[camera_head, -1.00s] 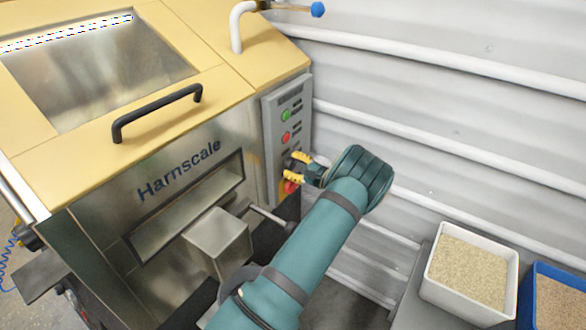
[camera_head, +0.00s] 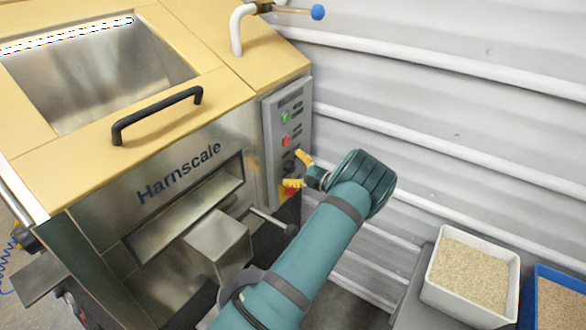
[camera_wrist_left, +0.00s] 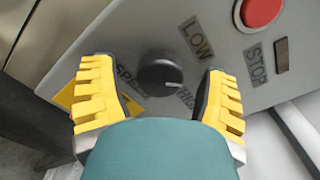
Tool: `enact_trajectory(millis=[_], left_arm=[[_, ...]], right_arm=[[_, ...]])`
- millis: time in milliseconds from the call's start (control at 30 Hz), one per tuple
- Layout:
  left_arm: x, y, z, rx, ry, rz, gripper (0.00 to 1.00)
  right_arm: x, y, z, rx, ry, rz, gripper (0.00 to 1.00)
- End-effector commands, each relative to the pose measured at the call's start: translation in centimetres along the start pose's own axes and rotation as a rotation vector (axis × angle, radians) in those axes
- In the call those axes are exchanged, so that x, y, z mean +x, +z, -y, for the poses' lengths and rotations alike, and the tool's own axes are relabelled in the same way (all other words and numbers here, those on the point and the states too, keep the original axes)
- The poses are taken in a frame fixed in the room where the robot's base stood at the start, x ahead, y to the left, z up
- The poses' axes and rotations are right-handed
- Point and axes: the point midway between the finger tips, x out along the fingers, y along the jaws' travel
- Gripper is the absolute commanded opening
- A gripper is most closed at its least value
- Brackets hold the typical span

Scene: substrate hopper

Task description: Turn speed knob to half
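The black speed knob (camera_wrist_left: 159,77) sits on the grey control panel (camera_wrist_left: 110,35) in the left wrist view. Its white mark points right, towards the HIGH label (camera_wrist_left: 186,97); the LOW label (camera_wrist_left: 197,38) is above. My left gripper (camera_wrist_left: 157,95) is open, with yellow-padded fingers on either side of the knob and visible gaps between. In the head view my left gripper (camera_head: 297,170) is in front of the panel's lower part, and the knob (camera_head: 288,165) shows small and dark beside the fingers. My right gripper is not in view.
A green button (camera_head: 285,117) and a red button (camera_head: 286,141) are above the knob. A red part on yellow (camera_head: 289,191) is just below the fingers. A lever with a dark knob (camera_head: 291,229) sticks out below. A white bin (camera_head: 431,275) stands right.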

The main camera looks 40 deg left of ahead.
Motion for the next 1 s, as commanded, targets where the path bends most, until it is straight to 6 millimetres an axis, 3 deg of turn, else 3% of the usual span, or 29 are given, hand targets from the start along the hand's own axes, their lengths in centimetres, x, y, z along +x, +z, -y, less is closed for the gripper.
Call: enact_trajectory(millis=[333, 700, 1000], left_arm=[[-1.2, -0.1, 0.0, 0.001, -0.001, -0.003, 0.75], [-8.4, -0.1, 0.1, 0.000, -0.002, -0.003, 0.75], [-11.7, 0.0, 0.0, 0.000, 0.000, -0.001, 0.75]], right_arm=[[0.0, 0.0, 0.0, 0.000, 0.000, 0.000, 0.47], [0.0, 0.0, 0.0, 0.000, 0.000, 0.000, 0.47], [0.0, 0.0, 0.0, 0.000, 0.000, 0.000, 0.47]])
